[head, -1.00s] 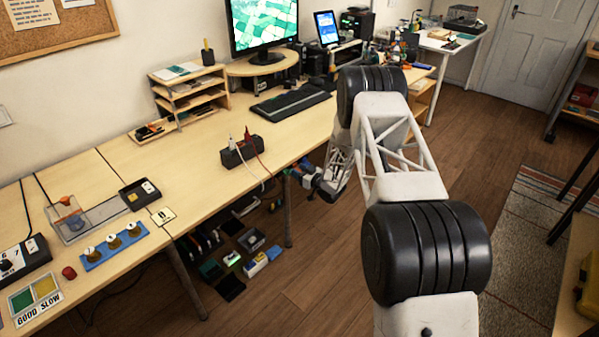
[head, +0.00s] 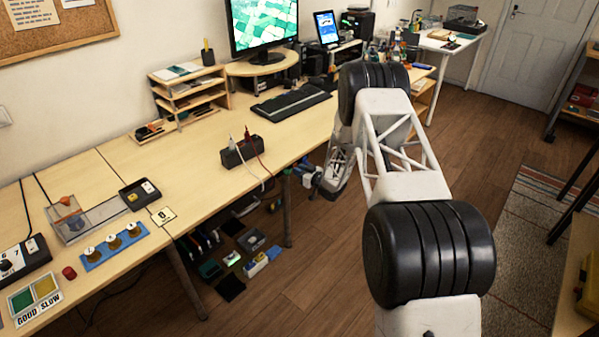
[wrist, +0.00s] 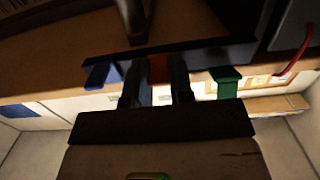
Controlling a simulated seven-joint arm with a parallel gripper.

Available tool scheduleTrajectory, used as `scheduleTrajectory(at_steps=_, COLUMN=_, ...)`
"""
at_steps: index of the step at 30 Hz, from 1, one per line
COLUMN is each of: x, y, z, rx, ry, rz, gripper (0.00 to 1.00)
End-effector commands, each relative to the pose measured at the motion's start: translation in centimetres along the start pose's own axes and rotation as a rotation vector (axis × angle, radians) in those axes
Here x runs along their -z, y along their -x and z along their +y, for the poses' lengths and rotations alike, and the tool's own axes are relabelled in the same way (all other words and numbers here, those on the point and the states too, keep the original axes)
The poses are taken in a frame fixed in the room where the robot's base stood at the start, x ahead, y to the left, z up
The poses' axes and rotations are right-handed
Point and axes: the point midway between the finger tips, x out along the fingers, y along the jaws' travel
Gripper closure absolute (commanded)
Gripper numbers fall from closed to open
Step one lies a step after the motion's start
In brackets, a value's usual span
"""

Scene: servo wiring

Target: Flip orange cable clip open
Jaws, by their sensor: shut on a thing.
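The orange cable clip (wrist: 158,68) shows in the wrist view as a small orange-red patch at the edge of the desk. My gripper (wrist: 158,78) has one dark finger on each side of it and is shut on it. The fingers and the shadow hide much of the clip, so I cannot tell how far its flap is open. A blue clip (wrist: 102,75) sits to its left and a green clip (wrist: 225,82) to its right, both apart from my fingers. In the head view my arm hides the clip, and my gripper is beside the desk's front edge.
A dark box (head: 241,152) with a white and a red cable stands on the desk (head: 200,170) near this edge. The red cable (wrist: 295,55) also shows in the wrist view. A desk leg (head: 287,210) and several small bins (head: 252,240) are below.

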Motion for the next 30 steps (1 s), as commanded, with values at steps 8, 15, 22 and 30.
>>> scheduleTrajectory(at_steps=8, x=0.6, y=0.4, z=-0.1, rx=0.000, ry=0.000, rz=-0.159, gripper=1.00)
scheduleTrajectory(at_steps=15, x=1.3, y=0.6, z=-0.1, rx=0.000, ry=0.001, rz=-0.348, gripper=1.00)
scheduleTrajectory(at_steps=22, x=1.7, y=0.8, z=-0.1, rx=0.000, ry=0.001, rz=-0.491, gripper=1.00)
scheduleTrajectory(at_steps=30, x=2.1, y=0.9, z=0.0, rx=-0.001, ry=-0.001, rz=-0.609, gripper=1.00)
